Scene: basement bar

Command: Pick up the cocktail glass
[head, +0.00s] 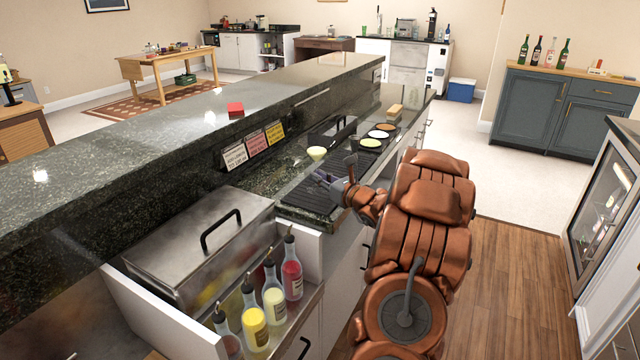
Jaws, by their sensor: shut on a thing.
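The cocktail glass (317,154) shows as a small pale-yellow bowl above the dark bar mat (306,197) on the lower counter. My gripper (322,177) is just below and beside that bowl, at about the level of the stem. Its fingers are shut on the glass. The stem and foot are too small and too covered by the fingers to make out. I cannot tell whether the foot touches the mat. The glass looks upright.
The raised stone bar (130,140) runs along the left. A steel lidded box (200,245) and several bottles (273,300) stand in front. Small round dishes (370,143) and a black caddy (332,130) sit behind the glass. The wooden floor (520,290) at right is clear.

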